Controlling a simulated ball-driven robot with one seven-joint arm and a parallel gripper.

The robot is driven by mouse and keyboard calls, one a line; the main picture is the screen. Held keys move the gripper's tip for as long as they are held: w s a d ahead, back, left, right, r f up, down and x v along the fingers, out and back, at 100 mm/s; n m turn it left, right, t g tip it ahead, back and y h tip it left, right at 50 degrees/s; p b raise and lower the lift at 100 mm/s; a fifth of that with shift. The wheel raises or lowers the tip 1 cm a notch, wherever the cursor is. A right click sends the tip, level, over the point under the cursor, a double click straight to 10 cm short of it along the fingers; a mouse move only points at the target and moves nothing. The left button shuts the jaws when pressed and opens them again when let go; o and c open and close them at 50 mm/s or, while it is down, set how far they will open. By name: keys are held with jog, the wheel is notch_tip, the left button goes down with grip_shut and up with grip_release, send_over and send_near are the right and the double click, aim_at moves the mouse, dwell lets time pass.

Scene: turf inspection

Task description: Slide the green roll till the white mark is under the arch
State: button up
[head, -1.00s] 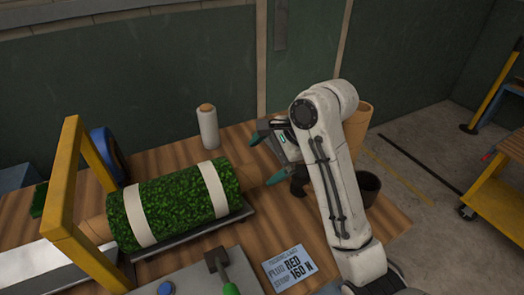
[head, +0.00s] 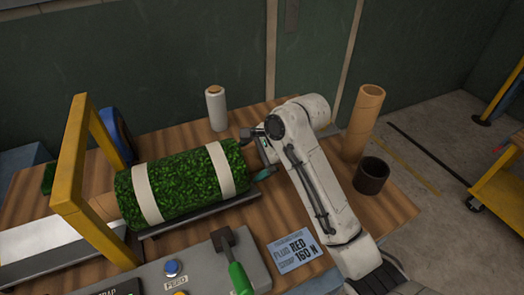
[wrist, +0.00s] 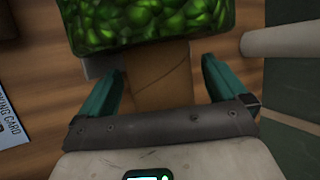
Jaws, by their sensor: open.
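The green roll (head: 188,187) lies on a dark tray, its left end close to the yellow arch (head: 76,170). It carries two white bands: the left band (head: 147,193) is just right of the arch, and the right band (head: 222,168) is near the roll's right end. Neither band is under the arch. My gripper (head: 255,155) is open at the roll's right end. In the wrist view, the fingers of my gripper (wrist: 163,70) stand either side of a brown core (wrist: 160,85) that sticks out of the green roll (wrist: 150,22), with gaps beside it.
A white spool (head: 216,108) stands behind the roll. A panel with a green-handled tool (head: 240,278) and a blue button (head: 171,267) is in front. A card (head: 294,252) lies right of it.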

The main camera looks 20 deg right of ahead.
jog(key=shift+w+a+f, duration=0.25)
jog(key=shift+f, duration=0.2)
jog(key=shift+c, duration=0.4)
grip_shut()
dwell(0.4)
